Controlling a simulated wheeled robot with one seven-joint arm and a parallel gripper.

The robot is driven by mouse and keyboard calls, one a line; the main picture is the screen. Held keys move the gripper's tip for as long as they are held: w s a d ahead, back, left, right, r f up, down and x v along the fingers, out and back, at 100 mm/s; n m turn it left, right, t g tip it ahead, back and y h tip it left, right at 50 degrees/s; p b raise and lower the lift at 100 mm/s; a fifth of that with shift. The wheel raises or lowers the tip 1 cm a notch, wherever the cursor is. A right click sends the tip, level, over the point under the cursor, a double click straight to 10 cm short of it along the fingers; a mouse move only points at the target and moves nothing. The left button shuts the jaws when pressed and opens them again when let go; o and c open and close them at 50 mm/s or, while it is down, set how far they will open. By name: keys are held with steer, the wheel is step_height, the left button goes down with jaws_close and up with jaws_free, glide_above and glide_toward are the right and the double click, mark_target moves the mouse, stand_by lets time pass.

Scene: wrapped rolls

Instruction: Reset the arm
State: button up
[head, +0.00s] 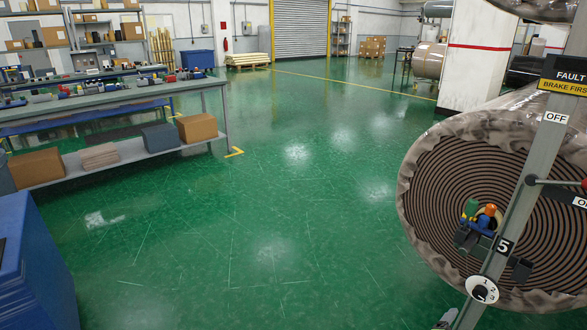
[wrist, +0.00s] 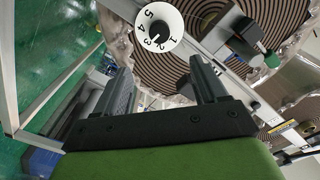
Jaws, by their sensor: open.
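My gripper (wrist: 160,72) shows in the wrist view with its two dark jaws apart and nothing between them. Beyond the jaws is a white dial (wrist: 158,29) numbered 1 to 5 with a dark knob; the jaws appear apart from it. In the head view the dial (head: 482,290) sits low on a grey post (head: 508,225) at the right. A lever (head: 553,182) is pivoted on that post and points right, to a red end at the frame edge.
A large wrapped roll (head: 430,190) stands behind the post. A sign reading FAULT, BRAKE FIRST (head: 566,82) is on the post. A workbench (head: 110,95) with small items stands at left, a blue cabinet (head: 35,265) in front. The green floor (head: 270,210) between is clear.

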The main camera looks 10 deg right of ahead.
steer(key=w+a+r+n+t+y, duration=0.3)
steer(key=w+a+r+n+y, duration=0.15)
steer(key=w+r, duration=0.35)
steer(key=w+a+r+n+t+y, duration=0.25)
steer(key=w+a+r+n, duration=0.2)
steer(key=w+r, duration=0.35)
steer(key=s+a+r+n+g+y, duration=0.1)
steer(key=a+r+n+y, duration=0.2)
steer(key=a+r, duration=0.6)
steer(key=s+a+r+n+g+y, duration=0.1)
steer(key=a+r+n+y, duration=0.4)
steer(key=a, duration=0.6)
steer(key=s+a+r+n+g, duration=0.15)
steer(key=s+a+r, duration=0.25)
steer(key=s+a, duration=0.4)
steer(key=s+a+r+n+g, duration=0.15)
steer(key=s+a+r, duration=0.3)
steer(key=s, duration=0.65)
steer(key=s+a+f+n+g+y, duration=0.1)
steer(key=s+a, duration=0.1)
steer(key=s, duration=0.5)
steer(key=s+a+f+g, duration=0.1)
steer(key=s+a+g, duration=0.1)
steer(key=s, duration=0.5)
step_height(320, 180, up, 17)
steer(key=p, duration=1.7)
steer(key=shift+s+p, duration=0.4)
steer(key=shift+s, duration=0.05)
